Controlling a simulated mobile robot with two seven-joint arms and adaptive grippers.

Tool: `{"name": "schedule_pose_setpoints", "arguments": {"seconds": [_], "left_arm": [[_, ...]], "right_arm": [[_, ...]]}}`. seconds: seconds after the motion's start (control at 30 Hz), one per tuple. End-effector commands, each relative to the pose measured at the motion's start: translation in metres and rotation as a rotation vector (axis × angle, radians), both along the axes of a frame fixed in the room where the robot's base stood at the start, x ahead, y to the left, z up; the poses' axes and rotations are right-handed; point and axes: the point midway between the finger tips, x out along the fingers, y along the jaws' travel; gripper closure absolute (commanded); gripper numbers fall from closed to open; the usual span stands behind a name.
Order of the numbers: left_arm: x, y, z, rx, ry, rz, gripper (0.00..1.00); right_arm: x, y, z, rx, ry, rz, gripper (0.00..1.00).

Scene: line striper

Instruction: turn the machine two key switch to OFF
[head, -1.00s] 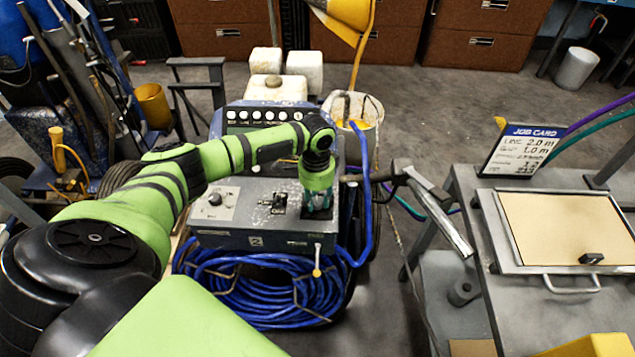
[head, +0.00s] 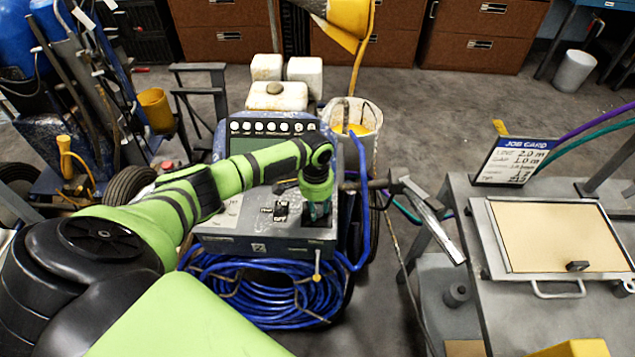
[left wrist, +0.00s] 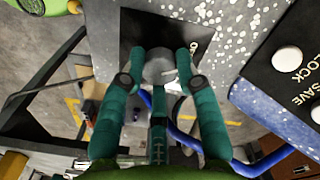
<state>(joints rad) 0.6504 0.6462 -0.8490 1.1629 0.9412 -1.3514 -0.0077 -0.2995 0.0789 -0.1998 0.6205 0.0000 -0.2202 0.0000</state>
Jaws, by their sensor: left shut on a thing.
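The machine with the "2" label (head: 258,247) stands in the middle of the head view, its grey control box facing me. My left gripper (head: 318,211) points down at the right side of that box and hides most of the key switch there. In the left wrist view, my left gripper (left wrist: 160,82) has its teal fingers shut on the key switch's round grey knob (left wrist: 159,66). The knob sits on a black plate (left wrist: 140,32) with partly hidden white lettering. I cannot read the switch's position. My right gripper is not in view.
A black switch (head: 280,211) sits left of my gripper on the box. A blue hose coil (head: 265,300) hangs below. A grey bar-like handle (head: 430,215) is close on the right. A bench with a job card (head: 515,160) and framed board (head: 560,235) stands further right.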

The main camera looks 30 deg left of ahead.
Motion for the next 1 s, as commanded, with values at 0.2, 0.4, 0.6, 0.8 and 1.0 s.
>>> {"name": "schedule_pose_setpoints", "arguments": {"seconds": [0.2, 0.4, 0.6, 0.8, 1.0], "left_arm": [[-0.006, 0.003, -0.004, 0.007, 0.018, 0.003, 0.55], [-0.004, 0.002, -0.002, 0.004, 0.011, 0.002, 0.44], [-0.002, 0.001, 0.000, 0.002, 0.006, 0.001, 0.44], [-0.001, 0.002, 0.027, 0.002, 0.002, -0.001, 0.44], [-0.001, 0.004, 0.071, 0.003, 0.001, 0.000, 0.44]], "right_arm": [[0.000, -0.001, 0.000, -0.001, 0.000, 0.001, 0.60], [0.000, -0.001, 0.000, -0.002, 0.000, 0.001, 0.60], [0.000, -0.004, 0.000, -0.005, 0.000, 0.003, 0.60], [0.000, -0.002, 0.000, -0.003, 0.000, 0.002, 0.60], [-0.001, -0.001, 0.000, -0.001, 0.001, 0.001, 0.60]]}}
